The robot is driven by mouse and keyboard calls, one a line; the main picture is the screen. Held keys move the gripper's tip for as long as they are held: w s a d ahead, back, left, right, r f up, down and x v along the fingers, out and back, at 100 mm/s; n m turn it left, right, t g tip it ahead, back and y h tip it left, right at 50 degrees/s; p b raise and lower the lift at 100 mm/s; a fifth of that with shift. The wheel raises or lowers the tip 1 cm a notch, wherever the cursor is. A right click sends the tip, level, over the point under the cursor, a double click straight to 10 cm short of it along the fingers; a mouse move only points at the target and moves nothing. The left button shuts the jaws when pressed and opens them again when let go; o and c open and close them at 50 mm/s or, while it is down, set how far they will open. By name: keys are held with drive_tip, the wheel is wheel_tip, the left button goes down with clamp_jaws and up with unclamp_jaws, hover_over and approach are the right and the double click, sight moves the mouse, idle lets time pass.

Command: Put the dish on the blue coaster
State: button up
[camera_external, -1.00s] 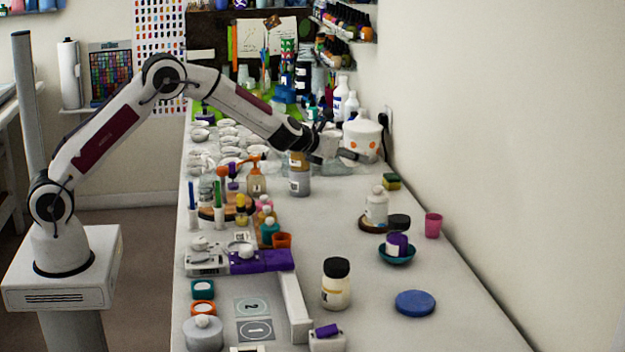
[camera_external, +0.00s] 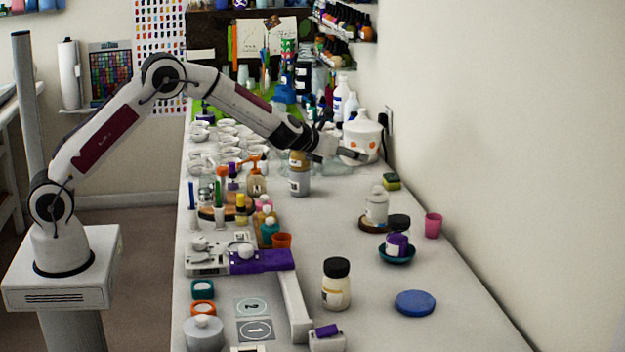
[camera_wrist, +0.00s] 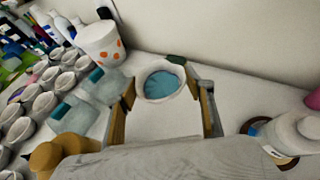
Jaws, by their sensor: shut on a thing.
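My gripper (camera_wrist: 166,92) is shut on a small round dish (camera_wrist: 162,84) with a white rim and a blue inside, which sits between the two fingers in the wrist view. In the external view my gripper (camera_external: 352,155) is low by the white pot at the far right of the bench, and the dish cannot be made out there. The blue coaster (camera_external: 415,303) is a flat round disc at the near right of the bench, bare and well away from my gripper.
A white pot with orange dots (camera_external: 362,138) stands by the wall. A white bottle (camera_external: 377,206), a teal bowl (camera_external: 397,257) holding a purple jar, a pink cup (camera_external: 433,225) and a black-lidded jar (camera_external: 337,284) stand toward the coaster. Several small cups (camera_wrist: 40,104) crowd the left.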

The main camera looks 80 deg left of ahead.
drive_tip(key=shift+r, duration=3.4)
drive_tip(key=w+d+m+t+h, duration=0.2)
drive_tip(key=w+d+m+h, duration=0.25)
drive_tip(key=d, duration=1.05)
drive_tip(key=m+g+h, duration=0.4)
drive_tip(key=m+h, duration=0.8)
hover_over(409, 298)
wheel_tip(409, 298, down, 4)
drive_tip(key=shift+f, duration=0.5)
drive_tip(key=shift+f, duration=3.15)
